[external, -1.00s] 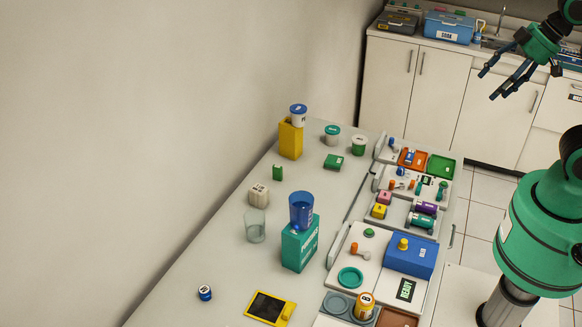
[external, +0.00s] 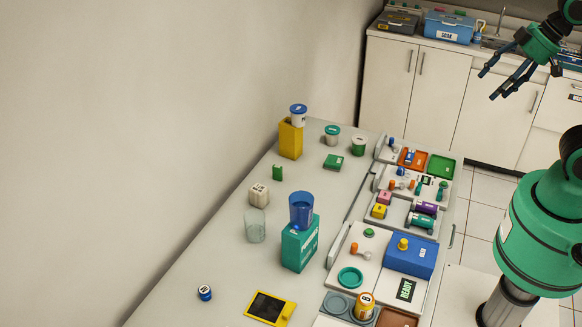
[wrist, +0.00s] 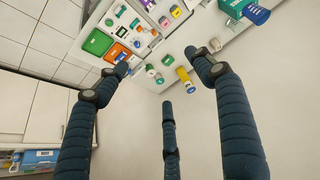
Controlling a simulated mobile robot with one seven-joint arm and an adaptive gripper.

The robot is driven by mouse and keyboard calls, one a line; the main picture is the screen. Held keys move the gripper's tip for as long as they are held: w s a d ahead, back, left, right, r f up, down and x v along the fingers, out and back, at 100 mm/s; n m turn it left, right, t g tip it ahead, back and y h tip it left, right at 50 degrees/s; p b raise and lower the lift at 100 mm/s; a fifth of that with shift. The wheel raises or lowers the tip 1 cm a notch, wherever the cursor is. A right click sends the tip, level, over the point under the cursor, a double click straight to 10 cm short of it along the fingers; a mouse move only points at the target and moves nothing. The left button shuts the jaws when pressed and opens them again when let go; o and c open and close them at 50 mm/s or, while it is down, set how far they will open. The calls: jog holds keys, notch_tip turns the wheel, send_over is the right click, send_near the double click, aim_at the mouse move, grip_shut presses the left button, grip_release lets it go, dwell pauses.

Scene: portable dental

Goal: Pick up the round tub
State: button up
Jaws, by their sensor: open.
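Several round tubs stand at the far end of the counter; I cannot tell which one the task means. One is white with a teal lid (external: 332,135). One is green and white (external: 359,145), just right of it. My gripper (external: 507,80) is open and empty, high at the upper right, well apart from the tubs. Its three spread dark fingers also show in the wrist view (wrist: 163,80).
Trays with small parts line the counter's right side, including a green tray (external: 441,167). A green block (external: 333,162) lies near the tubs. The counter's left part is mostly free.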

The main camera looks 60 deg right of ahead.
jog(key=shift+o, duration=0.6)
jog(key=shift+w+r, duration=0.1)
jog(key=w+d+r+n+y+p, duration=0.2)
jog(key=w+p, duration=0.5)
jog(key=w, duration=2.5)
jog(key=w+d+f+p, duration=0.3)
jog(key=w+f, duration=0.6)
jog(key=w, duration=0.3)
jog(key=w+d+f+p, duration=0.3)
jog(key=w+d+f, duration=0.3)
jog(key=w+f, duration=0.4)
jog(key=shift+w+f+h, duration=0.15)
jog(key=shift+w+h, duration=0.25)
jog(key=shift+w, duration=0.5)
